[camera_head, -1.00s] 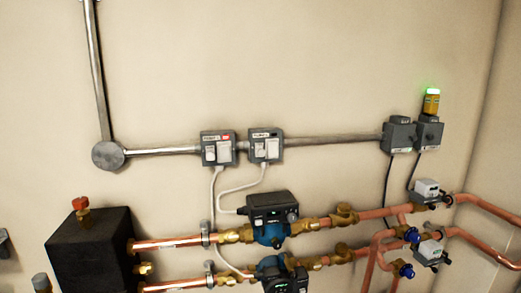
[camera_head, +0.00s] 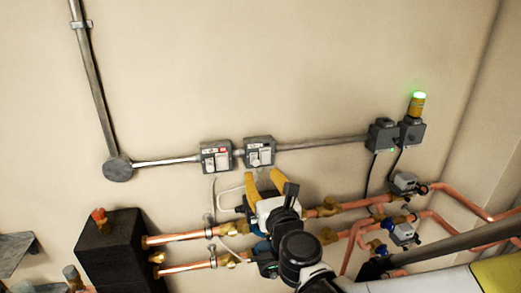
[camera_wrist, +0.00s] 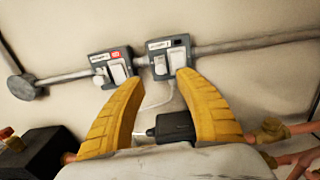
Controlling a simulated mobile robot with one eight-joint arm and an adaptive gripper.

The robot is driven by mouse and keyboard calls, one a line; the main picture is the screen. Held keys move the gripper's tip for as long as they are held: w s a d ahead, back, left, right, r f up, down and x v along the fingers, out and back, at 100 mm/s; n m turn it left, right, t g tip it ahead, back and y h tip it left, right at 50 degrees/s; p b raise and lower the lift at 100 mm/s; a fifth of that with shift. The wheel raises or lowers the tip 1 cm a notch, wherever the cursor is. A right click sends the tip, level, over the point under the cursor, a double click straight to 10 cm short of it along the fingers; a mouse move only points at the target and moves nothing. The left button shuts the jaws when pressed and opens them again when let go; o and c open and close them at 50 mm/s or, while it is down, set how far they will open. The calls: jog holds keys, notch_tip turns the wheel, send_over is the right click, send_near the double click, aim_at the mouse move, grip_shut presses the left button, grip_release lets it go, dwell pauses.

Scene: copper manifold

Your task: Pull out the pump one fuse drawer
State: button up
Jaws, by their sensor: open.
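Two grey fused switch boxes hang side by side on the wall: a left box (camera_head: 216,157) with a red mark and a right box (camera_head: 259,151). Each has white parts on its front. Their labels are too small to read surely, so I cannot tell which is pump one. My gripper (camera_head: 264,175) is open and empty, its yellow fingers pointing up just below the right box. In the wrist view the left box (camera_wrist: 112,67) and the right box (camera_wrist: 168,57) lie beyond the fingertips (camera_wrist: 160,80). No contact shows.
A metal conduit (camera_head: 320,142) runs along the wall to grey boxes with a green-lit beacon (camera_head: 417,105). Copper pipes (camera_head: 350,205), valves and a black block (camera_head: 112,250) lie below. A dark pump head (camera_wrist: 175,126) sits below the boxes.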

aim_at(256, 163)
jog(key=x, duration=0.7)
jog(key=shift+w+a, duration=0.1)
jog(key=shift+w, duration=0.3)
grip_shut()
